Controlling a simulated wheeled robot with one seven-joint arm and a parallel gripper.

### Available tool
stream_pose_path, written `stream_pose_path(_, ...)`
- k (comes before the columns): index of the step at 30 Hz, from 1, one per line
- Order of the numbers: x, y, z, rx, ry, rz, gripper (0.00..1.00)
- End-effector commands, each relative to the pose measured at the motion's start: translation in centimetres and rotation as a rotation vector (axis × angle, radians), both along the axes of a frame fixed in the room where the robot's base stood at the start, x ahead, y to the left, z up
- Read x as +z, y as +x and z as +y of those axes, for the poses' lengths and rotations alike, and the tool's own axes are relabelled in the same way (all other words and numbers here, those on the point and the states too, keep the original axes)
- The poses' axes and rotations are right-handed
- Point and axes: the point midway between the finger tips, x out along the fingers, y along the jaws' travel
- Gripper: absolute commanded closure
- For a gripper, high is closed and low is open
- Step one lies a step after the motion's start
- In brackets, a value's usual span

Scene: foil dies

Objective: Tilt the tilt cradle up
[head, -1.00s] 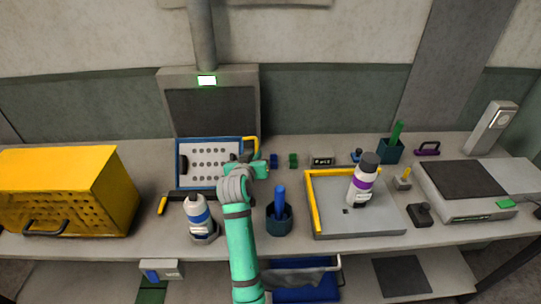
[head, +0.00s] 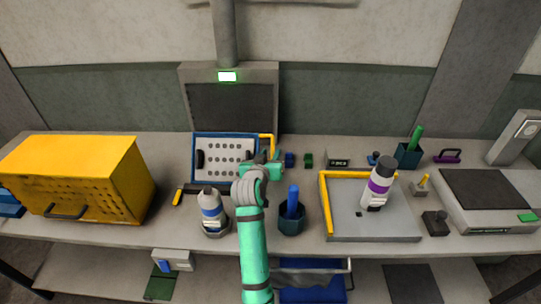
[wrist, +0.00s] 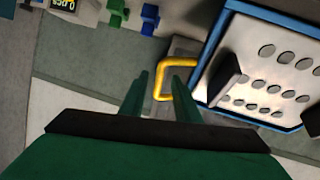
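The tilt cradle (head: 196,157) is a blue-framed panel holding a pale plate with rows of round holes. In the head view it stands steeply tilted behind a dark base bar, left of my gripper. Its yellow handle (head: 272,145) sticks out at the right side. My gripper (head: 268,163) is just in front of and below that handle. In the wrist view the yellow handle (wrist: 160,80) lies just beyond my open fingers (wrist: 162,82), partly behind the right one. I cannot tell whether they touch it. The cradle's blue frame (wrist: 212,42) shows at the right there.
A yellow perforated box (head: 75,175) stands at left. A white bottle (head: 210,208) and dark teal cup (head: 291,220) stand near my forearm. A grey tray (head: 390,222) with a purple-banded bottle (head: 378,185) lies at right. Small blue (head: 289,159) and green (head: 308,160) blocks sit right of the handle.

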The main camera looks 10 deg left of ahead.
Motion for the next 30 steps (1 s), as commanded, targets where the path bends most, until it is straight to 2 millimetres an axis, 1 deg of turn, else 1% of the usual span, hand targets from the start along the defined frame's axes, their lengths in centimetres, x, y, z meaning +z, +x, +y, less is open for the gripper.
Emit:
stream_pose_path(5,0.0,0.0,0.0,-0.001,0.0,0.001,0.71)
stream_pose_path(8,0.1,-0.4,0.0,0.0,0.0,0.0,0.71)
stream_pose_path(11,0.5,-1.5,0.1,0.0,0.0,-0.001,0.71)
stream_pose_path(21,2.4,-7.5,0.4,0.0,0.0,-0.001,0.71)
stream_pose_path(25,3.0,-9.1,0.5,0.0,0.001,-0.001,0.71)
stream_pose_path(30,3.3,-10.1,0.6,0.0,0.0,0.001,0.71)
